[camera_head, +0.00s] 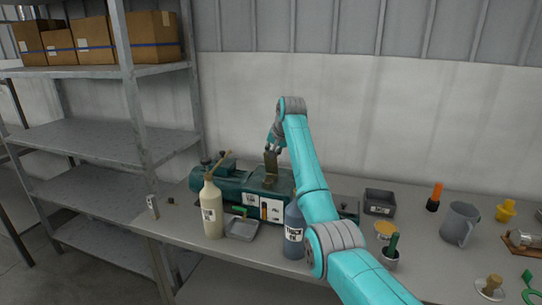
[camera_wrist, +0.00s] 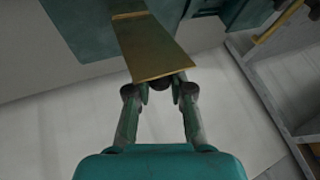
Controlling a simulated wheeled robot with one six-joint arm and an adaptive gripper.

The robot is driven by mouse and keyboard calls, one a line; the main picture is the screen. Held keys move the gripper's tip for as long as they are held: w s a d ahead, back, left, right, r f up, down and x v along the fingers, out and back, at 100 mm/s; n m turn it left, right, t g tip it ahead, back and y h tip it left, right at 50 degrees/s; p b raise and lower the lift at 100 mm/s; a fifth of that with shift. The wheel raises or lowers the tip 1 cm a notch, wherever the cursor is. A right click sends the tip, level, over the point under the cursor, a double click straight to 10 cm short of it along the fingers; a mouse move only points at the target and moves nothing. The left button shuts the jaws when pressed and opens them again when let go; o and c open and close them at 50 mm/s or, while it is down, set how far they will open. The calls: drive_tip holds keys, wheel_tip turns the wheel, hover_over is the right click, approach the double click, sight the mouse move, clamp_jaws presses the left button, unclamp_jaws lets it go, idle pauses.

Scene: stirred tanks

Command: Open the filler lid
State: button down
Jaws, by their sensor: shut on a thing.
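The filler lid (camera_head: 270,166) is a flat brass-coloured flap on top of the green machine (camera_head: 237,184). It stands tilted up steeply, close to upright. In the wrist view the lid (camera_wrist: 152,47) reaches from the top of the picture down to my fingertips. My gripper (camera_wrist: 160,90) is shut at the lid's free edge, with a dark rounded part between the fingertips. In the head view my gripper (camera_head: 274,150) is at the lid's upper end. The opening below the lid cannot be made out.
A cream bottle (camera_head: 212,212) and a dark labelled bottle (camera_head: 293,232) stand in front of the machine, with a small grey tray (camera_head: 242,230) between them. A dark bin (camera_head: 379,202) and a grey jug (camera_head: 459,224) stand to the right. A metal shelf (camera_head: 90,142) rises at left.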

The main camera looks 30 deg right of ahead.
drive_tip(key=shift+w+d+f, duration=0.1)
drive_tip(key=shift+w+d, duration=0.35)
drive_tip(key=shift+d, duration=0.35)
drive_tip(key=shift+d+f, duration=0.1)
drive_tip(key=shift+d, duration=0.05)
drive_tip(key=c, duration=1.1)
unclamp_jaws()
drive_tip(key=v, duration=1.2)
drive_tip(key=shift+w, duration=0.1)
